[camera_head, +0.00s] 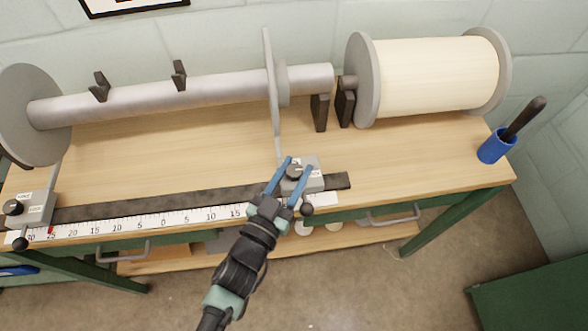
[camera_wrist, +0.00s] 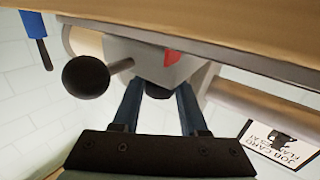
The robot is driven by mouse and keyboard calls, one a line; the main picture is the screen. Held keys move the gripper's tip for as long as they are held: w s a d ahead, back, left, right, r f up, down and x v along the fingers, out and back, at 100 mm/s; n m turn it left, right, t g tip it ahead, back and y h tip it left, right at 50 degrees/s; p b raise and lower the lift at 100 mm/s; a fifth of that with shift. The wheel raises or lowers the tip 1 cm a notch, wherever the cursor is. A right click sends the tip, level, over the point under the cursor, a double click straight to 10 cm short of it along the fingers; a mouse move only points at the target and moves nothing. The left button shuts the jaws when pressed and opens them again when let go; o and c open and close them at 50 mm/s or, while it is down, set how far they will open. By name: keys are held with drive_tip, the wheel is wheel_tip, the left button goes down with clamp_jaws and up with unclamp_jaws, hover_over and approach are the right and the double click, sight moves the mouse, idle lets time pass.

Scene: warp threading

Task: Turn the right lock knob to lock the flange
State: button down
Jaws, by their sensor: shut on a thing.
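The right lock knob (camera_head: 295,171) is a dark round knob on top of a grey block (camera_head: 312,181) that sits on the dark rail, under the right flange (camera_head: 270,95). My gripper (camera_head: 300,165) reaches it from the front, with one blue finger on each side, shut on the knob. In the wrist view the fingers flank the dark knob (camera_wrist: 158,92) below the grey block (camera_wrist: 165,62), which bears a red mark. The knob's pointer and most of its labels are hidden by the fingers or too small to read.
A black ball handle (camera_head: 307,210) sticks out from the block's front, close beside my gripper. A left block with a knob (camera_head: 14,208) stands at the rail's other end. A cream spool (camera_head: 435,75) and a blue cup (camera_head: 494,147) are to the right.

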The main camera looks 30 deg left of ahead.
drive_tip(key=shift+f, duration=0.15)
drive_tip(key=shift+c, duration=2.2)
unclamp_jaws()
drive_tip(key=shift+s+a, duration=0.1)
drive_tip(key=shift+s, duration=0.35)
drive_tip(key=s, duration=1.2)
